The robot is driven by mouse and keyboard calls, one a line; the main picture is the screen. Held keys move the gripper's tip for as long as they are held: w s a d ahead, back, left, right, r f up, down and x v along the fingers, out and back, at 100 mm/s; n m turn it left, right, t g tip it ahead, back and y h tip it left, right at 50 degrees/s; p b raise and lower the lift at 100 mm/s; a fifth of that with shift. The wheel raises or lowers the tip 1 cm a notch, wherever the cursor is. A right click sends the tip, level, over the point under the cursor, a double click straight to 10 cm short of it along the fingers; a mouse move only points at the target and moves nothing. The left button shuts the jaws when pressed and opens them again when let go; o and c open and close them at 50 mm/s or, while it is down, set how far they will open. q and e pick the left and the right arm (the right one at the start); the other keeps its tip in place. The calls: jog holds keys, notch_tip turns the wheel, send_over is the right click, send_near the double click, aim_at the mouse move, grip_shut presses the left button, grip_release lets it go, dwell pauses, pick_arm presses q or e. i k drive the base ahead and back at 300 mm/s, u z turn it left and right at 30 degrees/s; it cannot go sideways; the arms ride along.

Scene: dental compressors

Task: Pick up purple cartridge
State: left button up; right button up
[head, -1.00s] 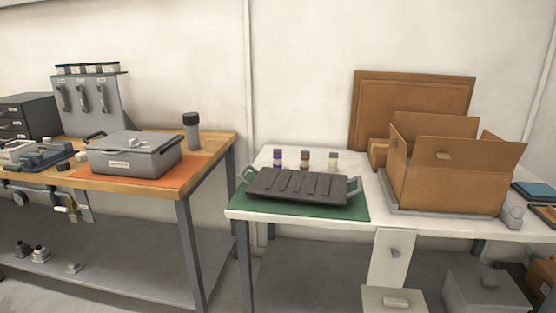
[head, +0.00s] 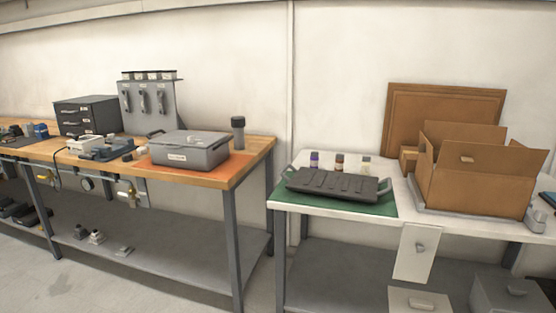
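A small cartridge with a purple band and dark cap (head: 314,159) stands upright on the white table, behind the dark grey slotted tray (head: 335,184). A cartridge with a brown-orange band (head: 339,162) and one with a pale yellowish band (head: 366,165) stand to its right in a row. The tray has green-grey handles and lies on a green mat (head: 380,209). Neither of my grippers shows in the head view.
An open cardboard box (head: 478,186) stands on the right of the white table (head: 293,206), with brown boards (head: 443,118) behind. On the wooden bench (head: 215,181) at left are a grey lidded case (head: 190,152), a dark cylinder (head: 238,133) and a drawer unit (head: 87,116). A gap separates the tables.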

aim_at(314, 158)
jog(key=u, duration=0.55)
jog(key=i, duration=1.05)
jog(key=u, duration=0.1)
